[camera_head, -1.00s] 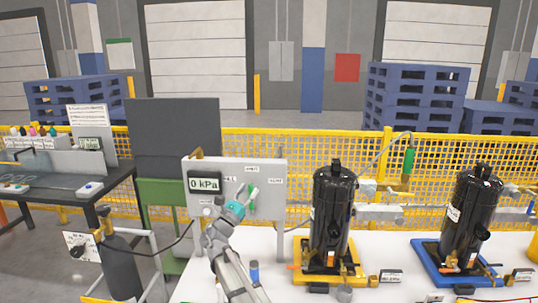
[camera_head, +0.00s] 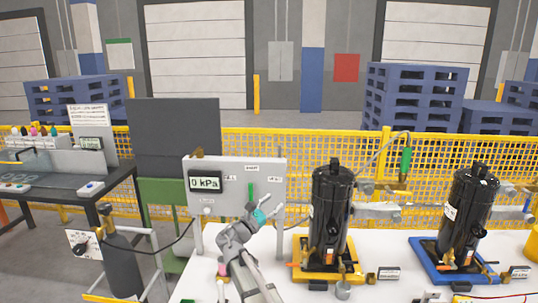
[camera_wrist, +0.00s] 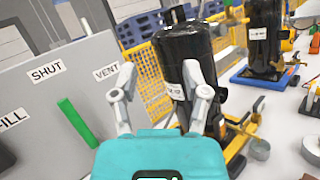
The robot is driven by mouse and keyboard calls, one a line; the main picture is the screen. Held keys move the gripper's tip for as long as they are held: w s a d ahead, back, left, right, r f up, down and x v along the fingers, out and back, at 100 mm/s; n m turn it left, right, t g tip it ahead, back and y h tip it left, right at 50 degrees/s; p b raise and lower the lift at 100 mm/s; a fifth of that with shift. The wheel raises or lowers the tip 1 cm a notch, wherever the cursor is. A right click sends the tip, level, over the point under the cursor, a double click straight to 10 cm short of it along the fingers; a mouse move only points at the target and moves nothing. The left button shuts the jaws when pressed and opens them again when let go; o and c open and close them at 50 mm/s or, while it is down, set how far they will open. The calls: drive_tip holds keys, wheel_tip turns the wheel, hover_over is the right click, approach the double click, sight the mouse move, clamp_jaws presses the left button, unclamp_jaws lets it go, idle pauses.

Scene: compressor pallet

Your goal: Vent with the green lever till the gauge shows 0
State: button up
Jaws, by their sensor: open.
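The grey panel (camera_head: 236,168) stands at the table's back left, and its gauge (camera_head: 205,184) reads 0 kPa. The green lever (camera_head: 251,190) stands upright on the panel's right part. In the wrist view the green lever (camera_wrist: 77,122) points towards the SHUT label (camera_wrist: 45,72), with the VENT label (camera_wrist: 105,72) to its right. My gripper (camera_head: 275,206) is open and empty, just right of and below the lever and apart from it. In the wrist view my gripper (camera_wrist: 158,85) has its fingers spread, with a black compressor behind them.
A black compressor (camera_head: 332,205) on a yellow base stands right of my gripper; another black compressor (camera_head: 469,208) is on a blue base farther right. A grey cylinder (camera_head: 122,262) stands left of the table. Yellow mesh fencing (camera_head: 300,160) runs behind.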

drive_tip(key=s+d+f+m+g+y, duration=0.3)
drive_tip(key=s+d+f+m+g, duration=0.25)
drive_tip(key=d+f, duration=0.3)
drive_tip(key=s+d+f+m+g+y, duration=0.2)
drive_tip(key=s+d+f+m+g, duration=0.3)
drive_tip(key=d+f+m, duration=0.3)
drive_tip(key=s+f+m+g+y, duration=0.2)
drive_tip(key=s+m+y, duration=0.3)
drive_tip(key=s, duration=0.3)
drive_tip(key=s+f+m+g+y+p, duration=0.1)
drive_tip(key=s+f+m+g+y, duration=0.1)
drive_tip(key=s+f+m+y, duration=0.3)
drive_tip(key=shift+s+a+y, duration=0.25)
drive_tip(key=shift+s+y, duration=0.25)
drive_tip(key=shift+s, duration=0.95)
drive_tip(key=shift+g, duration=0.25)
